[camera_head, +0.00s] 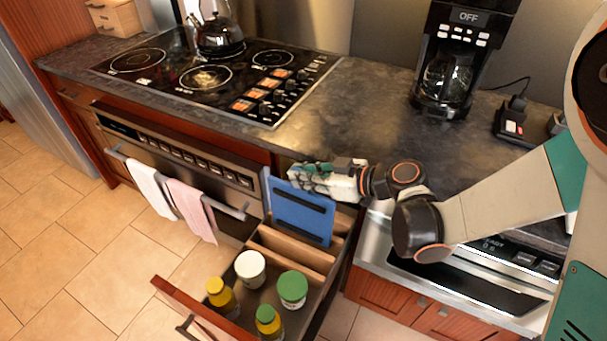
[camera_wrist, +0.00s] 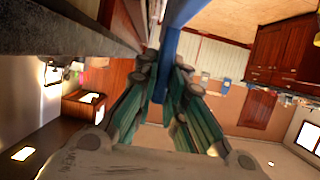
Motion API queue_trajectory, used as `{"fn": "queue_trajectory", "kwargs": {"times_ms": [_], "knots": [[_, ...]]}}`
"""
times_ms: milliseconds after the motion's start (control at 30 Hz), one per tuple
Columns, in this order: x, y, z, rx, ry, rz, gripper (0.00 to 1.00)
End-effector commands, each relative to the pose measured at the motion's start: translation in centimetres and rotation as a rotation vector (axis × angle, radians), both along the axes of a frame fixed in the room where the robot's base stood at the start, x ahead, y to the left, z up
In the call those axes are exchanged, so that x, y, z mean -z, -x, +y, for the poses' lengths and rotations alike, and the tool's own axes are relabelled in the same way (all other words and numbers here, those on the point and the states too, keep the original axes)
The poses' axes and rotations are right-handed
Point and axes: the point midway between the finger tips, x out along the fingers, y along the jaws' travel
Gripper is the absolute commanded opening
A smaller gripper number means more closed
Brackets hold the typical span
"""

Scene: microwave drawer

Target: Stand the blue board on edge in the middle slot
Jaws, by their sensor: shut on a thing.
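In the wrist view the board (camera_wrist: 170,45) shows as a blue strip between my fingers. My gripper (camera_head: 296,176) is shut on the board's upper edge; its green fingers close on both sides in the wrist view (camera_wrist: 163,85). Wooden dividers (camera_head: 297,246) form slots in the drawer, in front of and beside the board.
The drawer's front part holds a white-lidded jar (camera_head: 250,268), a green-lidded jar (camera_head: 292,288) and two yellow bottles (camera_head: 220,296). The countertop edge (camera_head: 255,140) runs just behind the drawer. Towels (camera_head: 190,208) hang on the oven handle at left.

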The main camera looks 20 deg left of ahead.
Motion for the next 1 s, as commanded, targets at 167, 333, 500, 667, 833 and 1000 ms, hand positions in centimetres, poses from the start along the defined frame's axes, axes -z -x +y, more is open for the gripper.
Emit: {"fn": "queue_trajectory", "kwargs": {"times_ms": [167, 333, 500, 667, 833, 1000], "knots": [[0.8, 0.0, 0.0, 0.000, -0.001, 0.000, 0.00], [1.0, 0.0, 0.0, 0.000, -0.001, 0.000, 0.00], [1.0, 0.0, 0.0, 0.000, -0.001, 0.000, 0.00], [1.2, 0.0, 0.0, 0.000, -0.001, 0.000, 0.00], [1.8, 0.0, 0.0, 0.000, -0.001, 0.000, 0.00], [2.6, 0.0, 0.0, 0.000, -0.001, 0.000, 0.00]]}}
